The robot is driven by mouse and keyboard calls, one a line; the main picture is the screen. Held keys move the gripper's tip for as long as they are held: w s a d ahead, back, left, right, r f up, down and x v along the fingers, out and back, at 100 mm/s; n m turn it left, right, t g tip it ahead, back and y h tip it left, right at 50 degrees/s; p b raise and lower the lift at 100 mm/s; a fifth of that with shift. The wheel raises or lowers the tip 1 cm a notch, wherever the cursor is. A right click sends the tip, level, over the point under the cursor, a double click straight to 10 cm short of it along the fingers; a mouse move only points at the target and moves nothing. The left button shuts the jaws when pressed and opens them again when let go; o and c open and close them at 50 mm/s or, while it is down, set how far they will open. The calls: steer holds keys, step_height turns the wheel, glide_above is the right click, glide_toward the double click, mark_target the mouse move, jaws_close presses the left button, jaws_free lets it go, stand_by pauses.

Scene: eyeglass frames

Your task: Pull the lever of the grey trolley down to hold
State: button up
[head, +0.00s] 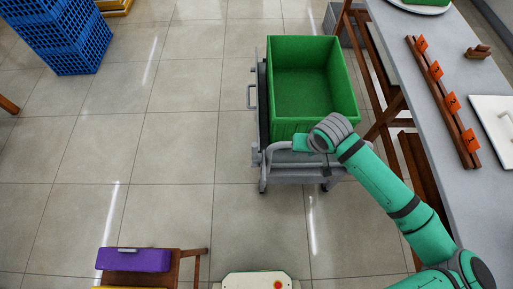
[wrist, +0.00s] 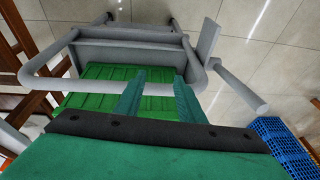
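The grey trolley (head: 300,176) stands on the floor with a green crate (head: 304,92) on it. In the wrist view its pale grey handle frame (wrist: 75,85) loops across the picture. A grey rod (wrist: 240,88), which looks like the lever, sticks out at the right end of that frame, by a flat grey plate (wrist: 208,40). My gripper (wrist: 158,78) is open, its two teal fingers apart, with nothing clearly held. The fingers lie left of the rod, near the handle bar; whether they touch the bar I cannot tell. In the head view my arm hides part of the trolley's near end.
A long grey table (head: 438,60) stands to the right, with a wooden rack of orange tags (head: 442,98) on it. Blue crates (head: 58,36) are stacked at upper left. A purple box (head: 134,260) is at lower left. The floor left of the trolley is clear.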

steer(key=w+a+r+n+g, duration=0.1)
steer(key=a+r, duration=0.1)
steer(key=a, duration=0.3)
steer(key=w+a+r+g, duration=0.1)
steer(key=a+r, duration=0.2)
steer(key=a, duration=0.2)
steer(key=w+a+r+n+g+h, duration=0.1)
steer(key=a+r, duration=0.1)
steer(key=a, duration=0.4)
steer(key=shift+r+n, duration=0.3)
steer(key=shift+s+a+f, duration=0.1)
steer(key=shift+a, duration=0.25)
steer(key=shift+f, duration=0.2)
glide_above(255, 156)
step_height(255, 156, down, 10)
steer(key=shift+f, duration=0.15)
jaws_close()
